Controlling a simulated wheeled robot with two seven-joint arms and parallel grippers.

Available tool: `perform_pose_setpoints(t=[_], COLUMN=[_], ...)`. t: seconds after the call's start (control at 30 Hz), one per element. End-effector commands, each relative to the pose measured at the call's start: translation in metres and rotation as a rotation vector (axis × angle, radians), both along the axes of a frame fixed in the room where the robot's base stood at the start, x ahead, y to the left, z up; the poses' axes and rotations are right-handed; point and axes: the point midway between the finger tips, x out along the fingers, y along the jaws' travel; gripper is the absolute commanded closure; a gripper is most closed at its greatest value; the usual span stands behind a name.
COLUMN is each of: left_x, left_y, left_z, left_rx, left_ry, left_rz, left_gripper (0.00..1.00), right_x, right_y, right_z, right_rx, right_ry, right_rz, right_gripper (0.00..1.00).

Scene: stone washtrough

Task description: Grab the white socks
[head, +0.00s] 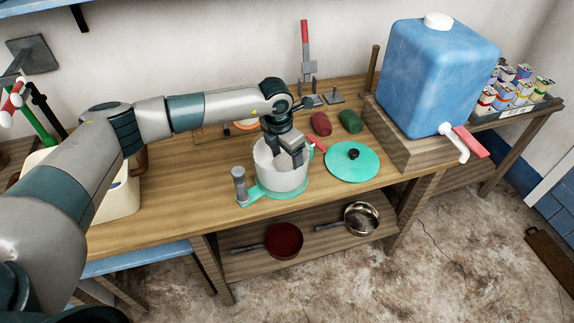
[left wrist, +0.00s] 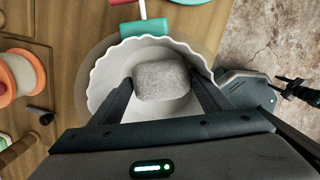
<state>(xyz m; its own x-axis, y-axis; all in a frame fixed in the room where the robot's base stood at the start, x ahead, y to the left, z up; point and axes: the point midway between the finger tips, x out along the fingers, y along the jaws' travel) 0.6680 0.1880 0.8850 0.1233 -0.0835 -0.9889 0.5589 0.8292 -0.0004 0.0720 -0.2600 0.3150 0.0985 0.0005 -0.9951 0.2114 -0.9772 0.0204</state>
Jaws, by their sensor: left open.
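A pale grey-white rounded bundle (left wrist: 162,80), which looks like the socks, lies inside a white tub with a wavy rim (left wrist: 103,75). In the head view the tub (head: 285,182) stands on a turquoise base on the wooden bench; the bundle is hidden there. My left gripper (head: 296,160) points down into the tub's mouth. In the left wrist view its two fingers (left wrist: 161,88) are apart, one on each side of the bundle. I cannot tell whether they touch it. My right gripper is not in view.
A turquoise lid with a black knob (head: 352,162) lies right of the tub. Red (head: 321,123) and green (head: 350,121) lumps lie behind it. A big blue water tank (head: 435,75) stands at right. Two pans (head: 283,240) (head: 361,218) sit on the lower shelf.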

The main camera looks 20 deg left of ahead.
Motion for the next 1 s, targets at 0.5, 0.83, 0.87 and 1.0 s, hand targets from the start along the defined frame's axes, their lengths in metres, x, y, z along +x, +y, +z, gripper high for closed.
perform_pose_setpoints(t=[0.5, 0.83, 0.87, 1.0], left_x=[0.0, 0.001, 0.001, 0.001], left_y=[0.0, 0.0, -0.001, 0.0], left_z=[0.001, 0.008, 0.011, 0.028], left_rx=[-0.001, -0.002, -0.002, -0.002], left_ry=[-0.001, -0.002, -0.003, -0.005], left_rz=[0.0, 0.0, -0.001, -0.001], left_gripper=[0.62, 0.62, 0.62, 0.62], right_x=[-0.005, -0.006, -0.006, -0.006], right_y=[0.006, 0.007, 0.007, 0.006], right_z=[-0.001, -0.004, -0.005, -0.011], right_rx=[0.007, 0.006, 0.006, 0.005], right_ry=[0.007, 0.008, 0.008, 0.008], right_rz=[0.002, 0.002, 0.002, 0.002], right_gripper=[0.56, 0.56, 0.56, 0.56])
